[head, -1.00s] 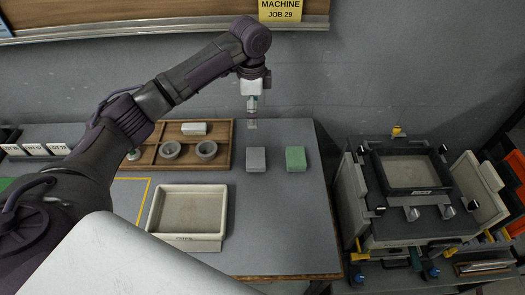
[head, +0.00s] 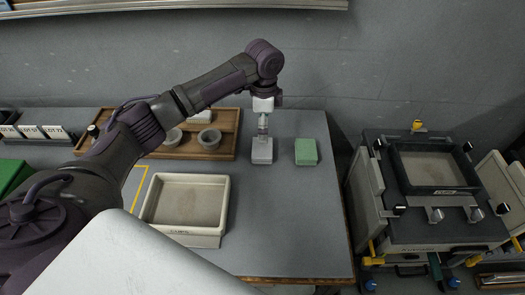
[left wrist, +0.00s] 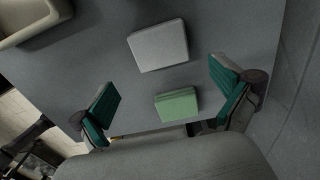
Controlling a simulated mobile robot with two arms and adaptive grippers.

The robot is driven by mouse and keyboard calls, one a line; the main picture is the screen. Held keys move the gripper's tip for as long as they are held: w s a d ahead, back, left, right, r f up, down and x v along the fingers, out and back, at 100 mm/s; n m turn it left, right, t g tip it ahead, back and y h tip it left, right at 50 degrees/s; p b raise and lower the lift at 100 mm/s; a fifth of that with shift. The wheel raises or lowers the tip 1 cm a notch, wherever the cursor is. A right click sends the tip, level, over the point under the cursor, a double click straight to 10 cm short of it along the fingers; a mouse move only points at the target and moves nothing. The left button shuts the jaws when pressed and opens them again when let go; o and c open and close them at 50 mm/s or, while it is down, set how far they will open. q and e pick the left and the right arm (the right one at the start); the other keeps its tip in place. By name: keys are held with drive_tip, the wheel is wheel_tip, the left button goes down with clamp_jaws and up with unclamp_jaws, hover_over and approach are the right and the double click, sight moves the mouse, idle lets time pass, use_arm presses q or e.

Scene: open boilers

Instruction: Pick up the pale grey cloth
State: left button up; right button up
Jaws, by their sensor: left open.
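The pale grey cloth (head: 262,153) is a small folded block lying on the grey table (head: 285,220), left of a green cloth (head: 306,152). My left gripper (head: 263,136) points down over the back part of the grey cloth in the head view. Whether it touches the cloth cannot be told there. In the left wrist view the gripper (left wrist: 167,97) is open, its two teal-padded fingers wide apart. The grey cloth (left wrist: 158,45) lies ahead of the fingers in that view, and the green cloth (left wrist: 176,105) lies between them. My right gripper is not in view.
A wooden tray (head: 228,128) with ring-shaped parts stands left of the grey cloth. A cream bin (head: 187,232) stands in front of the tray. A machine with an open top (head: 425,225) stands right of the table. The table in front of the cloths is clear.

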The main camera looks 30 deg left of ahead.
sight(262, 147)
use_arm(q)
wheel_tip(262, 147, down, 10)
drive_tip(key=shift+a+r+p, duration=0.15)
drive_tip(key=shift+r+p, duration=0.05)
drive_tip(key=shift+p, duration=0.2)
drive_tip(key=c, duration=0.8)
